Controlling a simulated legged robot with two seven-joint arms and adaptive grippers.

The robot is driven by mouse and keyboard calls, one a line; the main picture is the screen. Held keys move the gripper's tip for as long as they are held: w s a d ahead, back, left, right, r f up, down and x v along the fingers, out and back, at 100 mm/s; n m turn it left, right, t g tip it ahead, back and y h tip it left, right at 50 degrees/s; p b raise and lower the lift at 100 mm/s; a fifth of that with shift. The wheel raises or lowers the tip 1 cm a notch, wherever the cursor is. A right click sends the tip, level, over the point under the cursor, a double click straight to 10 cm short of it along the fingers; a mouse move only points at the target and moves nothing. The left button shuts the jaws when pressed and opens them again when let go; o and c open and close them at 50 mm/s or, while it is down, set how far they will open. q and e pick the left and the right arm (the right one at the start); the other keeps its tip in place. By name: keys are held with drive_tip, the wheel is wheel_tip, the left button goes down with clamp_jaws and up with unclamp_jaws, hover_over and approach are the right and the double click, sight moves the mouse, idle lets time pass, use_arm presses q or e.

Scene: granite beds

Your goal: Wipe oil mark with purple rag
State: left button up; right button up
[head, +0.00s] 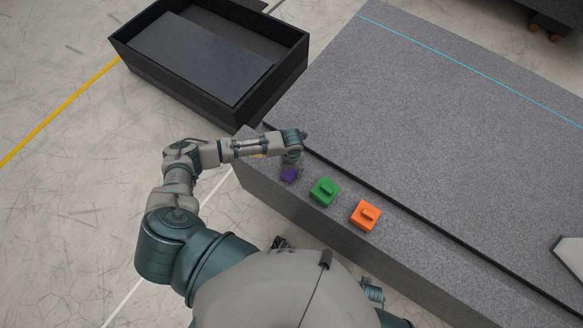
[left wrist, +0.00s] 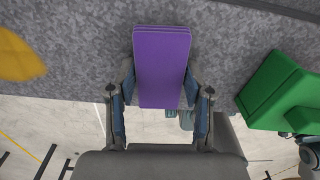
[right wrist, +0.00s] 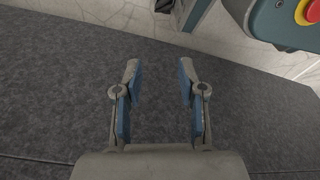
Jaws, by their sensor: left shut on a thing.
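The purple rag (left wrist: 162,62) is a folded block held between the fingers of my left gripper (left wrist: 163,88), which is shut on it. In the head view the rag (head: 289,175) shows below the left wrist, over the front ledge of the granite bed. I cannot tell whether it touches the stone. A yellow patch (left wrist: 18,56), which looks like the oil mark, lies on the granite left of the rag in the left wrist view. In the head view my arm mostly covers that spot. My right gripper (right wrist: 158,78) is open and empty over grey granite.
A green block (head: 324,191) and an orange block (head: 365,216) stand on the ledge right of the rag. A dark slot runs behind them, before the wide granite bed (head: 430,110). A black open bin (head: 275,88) stands on the floor at upper left.

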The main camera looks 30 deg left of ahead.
use_arm(q)
wheel_tip(320, 180, up, 4)
drive_tip(key=p, duration=0.3)
drive_tip(key=shift+p, duration=0.3)
wheel_tip(320, 180, up, 4)
drive_tip(key=p, duration=0.3)
drive_tip(key=shift+f, duration=0.25)
drive_tip(key=shift+r+p, duration=0.3)
drive_tip(key=shift+p, duration=0.2)
use_arm(e)
drive_tip(key=s+d+f, duration=0.1)
drive_tip(key=s+f, duration=0.2)
drive_tip(key=s, duration=0.4)
drive_tip(key=s+d+f, duration=0.2)
drive_tip(key=s+f, duration=0.1)
drive_tip(key=s, duration=0.5)
drive_tip(key=shift+s+g, duration=0.25)
drive_tip(key=shift+g, duration=0.15)
